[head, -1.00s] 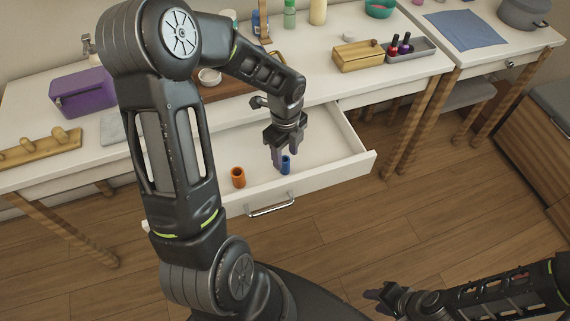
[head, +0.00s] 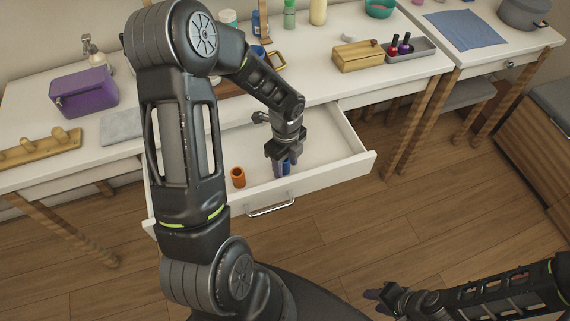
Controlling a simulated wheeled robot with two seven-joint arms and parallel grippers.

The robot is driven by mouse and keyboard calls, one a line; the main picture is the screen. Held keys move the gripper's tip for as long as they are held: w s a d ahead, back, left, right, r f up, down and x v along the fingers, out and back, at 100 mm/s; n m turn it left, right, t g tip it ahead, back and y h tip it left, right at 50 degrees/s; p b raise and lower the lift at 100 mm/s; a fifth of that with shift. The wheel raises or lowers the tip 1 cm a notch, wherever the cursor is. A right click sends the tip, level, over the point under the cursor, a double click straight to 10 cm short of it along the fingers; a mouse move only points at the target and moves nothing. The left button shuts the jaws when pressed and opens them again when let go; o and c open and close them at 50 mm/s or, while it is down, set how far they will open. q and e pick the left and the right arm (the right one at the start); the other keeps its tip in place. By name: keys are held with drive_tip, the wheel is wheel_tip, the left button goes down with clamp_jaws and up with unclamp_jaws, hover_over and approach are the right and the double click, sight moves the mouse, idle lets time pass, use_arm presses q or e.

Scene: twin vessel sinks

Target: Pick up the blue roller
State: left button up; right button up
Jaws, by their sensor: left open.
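The blue roller (head: 287,168) stands in the open white drawer (head: 330,150), near its front panel. My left gripper (head: 283,170) reaches down into the drawer with its fingers at the roller, one on either side as far as I can see. Its jaws are open, and the fingers hide part of the roller. My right gripper (head: 378,298) is low at the right, above the floor and far from the drawer; its finger gap is too small to judge.
An orange roller (head: 238,177) stands in the drawer just left of the blue one. The drawer's front panel and side walls rise around them. On the tabletop are a purple box (head: 84,93), a wooden box (head: 358,56) and several bottles.

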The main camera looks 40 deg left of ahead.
use_arm(q)
drive_tip(key=shift+c, duration=0.5)
clamp_jaws()
drive_tip(key=shift+r, duration=0.15)
wheel_tip(320, 180, up, 10)
idle(0.4)
idle(0.5)
